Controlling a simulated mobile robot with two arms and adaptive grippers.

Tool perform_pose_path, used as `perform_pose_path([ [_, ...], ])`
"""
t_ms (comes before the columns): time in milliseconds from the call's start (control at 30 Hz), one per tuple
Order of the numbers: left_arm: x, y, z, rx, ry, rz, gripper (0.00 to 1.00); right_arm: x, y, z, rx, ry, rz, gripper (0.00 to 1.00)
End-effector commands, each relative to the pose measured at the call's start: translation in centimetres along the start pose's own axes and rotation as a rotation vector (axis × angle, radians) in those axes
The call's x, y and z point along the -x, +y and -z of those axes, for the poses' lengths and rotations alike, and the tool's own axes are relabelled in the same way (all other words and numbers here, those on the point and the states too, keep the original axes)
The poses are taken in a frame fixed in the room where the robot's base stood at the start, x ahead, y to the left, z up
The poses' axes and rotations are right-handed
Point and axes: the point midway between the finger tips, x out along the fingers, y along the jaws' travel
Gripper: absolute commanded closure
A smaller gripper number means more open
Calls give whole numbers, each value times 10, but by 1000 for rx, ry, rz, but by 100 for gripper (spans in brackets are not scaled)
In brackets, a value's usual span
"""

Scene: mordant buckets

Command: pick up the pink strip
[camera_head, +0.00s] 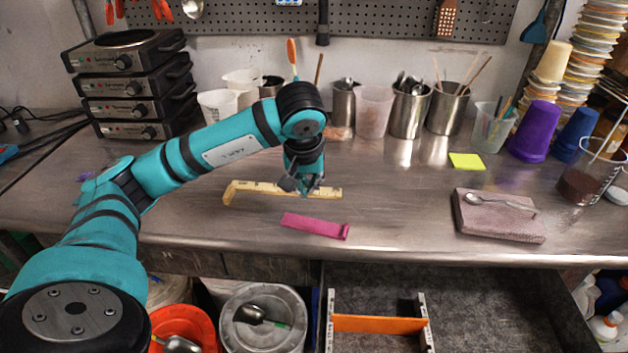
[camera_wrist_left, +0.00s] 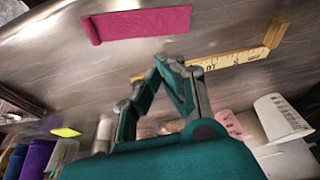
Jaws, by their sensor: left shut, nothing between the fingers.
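The pink strip (camera_head: 315,226) lies flat on the metal worktop near its front edge, with one end turned up or thickened. It also shows in the left wrist view (camera_wrist_left: 140,24) at the upper left. My left gripper (camera_head: 308,190) is above the worktop, just behind the strip and apart from it. In the left wrist view its fingers (camera_wrist_left: 157,72) come together with nothing between them. A yellow ruler (camera_head: 247,189) lies on the worktop behind the strip, partly hidden by my left gripper. My right gripper is not in view.
A folded cloth (camera_head: 490,222) with a spoon lies at the right. A yellow note (camera_head: 466,161) lies behind it. Metal cups (camera_head: 408,112) and a stack of hotplates (camera_head: 133,90) stand along the back. An open drawer (camera_head: 460,300) is below the front edge.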

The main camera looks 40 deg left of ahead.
Motion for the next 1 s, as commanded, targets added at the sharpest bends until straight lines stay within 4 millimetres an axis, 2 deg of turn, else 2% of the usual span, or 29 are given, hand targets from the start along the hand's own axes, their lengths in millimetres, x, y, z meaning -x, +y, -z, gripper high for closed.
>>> perform_pose_path([
  [200,-42,0,-1,1,-7,2,100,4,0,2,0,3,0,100],
  [400,-67,1,-1,1,-4,-1,100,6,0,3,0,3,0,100],
  [567,-75,1,0,1,-1,-2,100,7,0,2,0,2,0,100],
  [1000,-77,1,-1,0,-1,-2,100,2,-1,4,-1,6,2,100],
])
